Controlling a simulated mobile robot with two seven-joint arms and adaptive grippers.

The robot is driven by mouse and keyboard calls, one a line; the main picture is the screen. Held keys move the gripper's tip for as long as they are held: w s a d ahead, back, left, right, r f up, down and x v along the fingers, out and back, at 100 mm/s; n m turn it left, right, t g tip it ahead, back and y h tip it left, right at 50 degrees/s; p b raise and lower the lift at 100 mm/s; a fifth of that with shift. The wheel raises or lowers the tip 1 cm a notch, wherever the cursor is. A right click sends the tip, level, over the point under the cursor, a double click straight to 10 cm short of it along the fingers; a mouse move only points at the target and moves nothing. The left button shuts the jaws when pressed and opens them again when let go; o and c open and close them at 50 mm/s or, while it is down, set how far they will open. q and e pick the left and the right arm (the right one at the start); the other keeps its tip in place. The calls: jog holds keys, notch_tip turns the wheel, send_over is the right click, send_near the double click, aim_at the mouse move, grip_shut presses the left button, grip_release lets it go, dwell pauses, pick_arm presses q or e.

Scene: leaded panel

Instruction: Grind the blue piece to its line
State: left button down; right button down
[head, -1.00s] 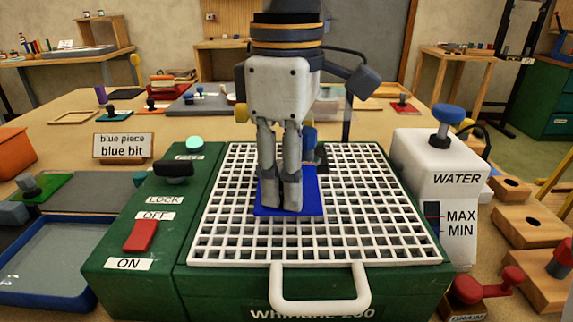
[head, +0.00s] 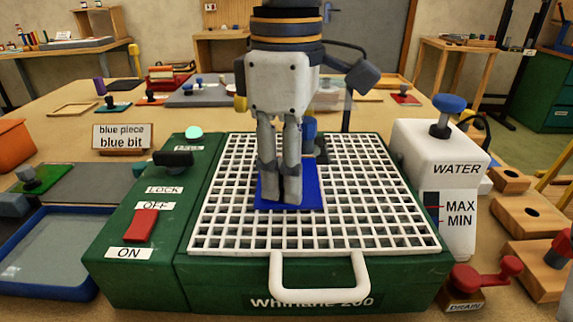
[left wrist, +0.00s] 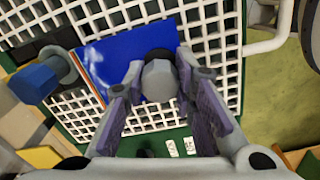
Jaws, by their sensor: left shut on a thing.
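The blue piece (head: 311,192) is a flat blue plate on the white grid (head: 350,232) of the green grinder (head: 215,285). My left gripper (head: 281,198) is above it, fingers pointing down. In the left wrist view the blue piece (left wrist: 112,50) lies under a round grey grip (left wrist: 160,80), and my left gripper (left wrist: 158,90) is shut on that grip. The blue-topped grinding bit (head: 309,128) stands just behind; it also shows in the left wrist view (left wrist: 35,82), close to the piece's edge. My right gripper is not in view.
A red ON/OFF switch (head: 139,225) and a black lock knob (head: 173,159) are on the grinder's left side. A white water tank (head: 430,150) stands right, above a red drain handle (head: 475,275). A sign (head: 121,137) reads "blue piece, blue bit". The front grid is clear.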

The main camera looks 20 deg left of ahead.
aim_at(308, 184)
pick_arm(q)
jog(key=shift+w+a, duration=0.15)
jog(key=shift+w, duration=0.5)
dwell(0.8)
jog(key=shift+w+d, duration=0.25)
jog(key=shift+d, duration=0.45)
jog(key=shift+w+d, duration=0.2)
jog(key=shift+d, duration=0.45)
jog(key=shift+d, duration=0.1)
jog(key=shift+w+d, duration=0.25)
jog(key=shift+d, duration=0.35)
jog(key=shift+w+d, duration=0.2)
jog(key=shift+d, duration=0.4)
jog(key=shift+a+r, duration=0.1)
jog(key=shift+a, duration=0.05)
jog(key=shift+s+a, duration=0.25)
jog(key=shift+a, duration=0.4)
jog(key=shift+s+a, duration=0.2)
jog(key=shift+a, duration=0.4)
jog(key=shift+a, duration=0.1)
